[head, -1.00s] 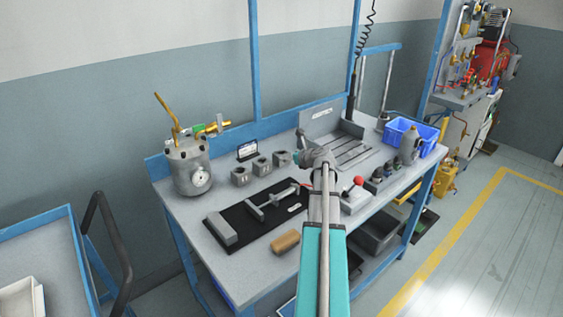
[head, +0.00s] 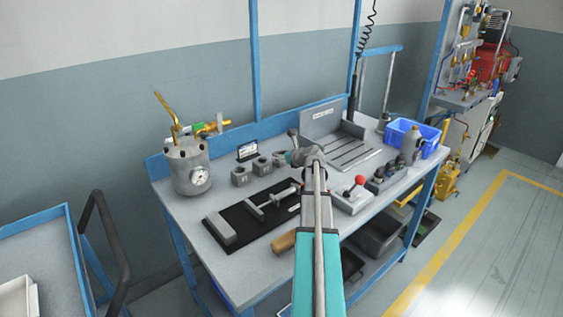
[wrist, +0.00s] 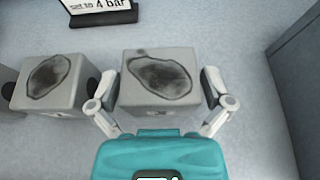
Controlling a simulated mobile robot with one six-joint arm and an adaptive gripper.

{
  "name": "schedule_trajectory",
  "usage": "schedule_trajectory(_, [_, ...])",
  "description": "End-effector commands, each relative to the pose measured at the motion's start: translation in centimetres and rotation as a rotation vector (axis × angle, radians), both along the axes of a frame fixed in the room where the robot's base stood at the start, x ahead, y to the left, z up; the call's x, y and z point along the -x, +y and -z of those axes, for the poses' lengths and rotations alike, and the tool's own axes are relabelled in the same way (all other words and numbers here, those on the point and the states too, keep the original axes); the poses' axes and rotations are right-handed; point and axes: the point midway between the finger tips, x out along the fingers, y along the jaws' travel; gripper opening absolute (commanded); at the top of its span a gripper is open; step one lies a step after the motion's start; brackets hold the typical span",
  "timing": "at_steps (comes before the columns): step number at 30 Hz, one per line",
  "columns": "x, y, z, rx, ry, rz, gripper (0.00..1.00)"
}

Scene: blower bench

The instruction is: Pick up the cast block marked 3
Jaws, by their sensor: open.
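Three grey cast blocks stand in a row on the bench: the left block (head: 239,177), the middle block (head: 262,166) and the right block (head: 279,159). In the wrist view the right block (wrist: 158,80) has a dark irregular patch on top; the mark on its near face is too small to read. My gripper (wrist: 160,88) is open, with one finger on each side of this block. Whether the fingers touch it I cannot tell. The middle block (wrist: 52,82) is to the left. In the head view my gripper (head: 287,156) is partly hidden by my wrist.
A small sign (head: 247,151) stands behind the blocks, and a grey fixture (head: 322,118) rises at the back right. A black mat (head: 240,216) with metal parts lies in front. A pressure pot (head: 189,168) stands left, and a box with a red knob (head: 351,195) stands right.

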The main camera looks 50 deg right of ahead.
Motion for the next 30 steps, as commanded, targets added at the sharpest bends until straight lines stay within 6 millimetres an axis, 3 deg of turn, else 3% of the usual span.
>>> schedule_trajectory(17, [-0.05, -0.05, 0.01, -0.001, 0.000, 0.001, 1.00])
schedule_trajectory(27, [-0.02, -0.09, 0.01, -0.001, 0.000, 0.001, 0.37])
schedule_trajectory(30, [-0.01, -0.10, 0.00, 0.000, -0.001, 0.002, 0.24])
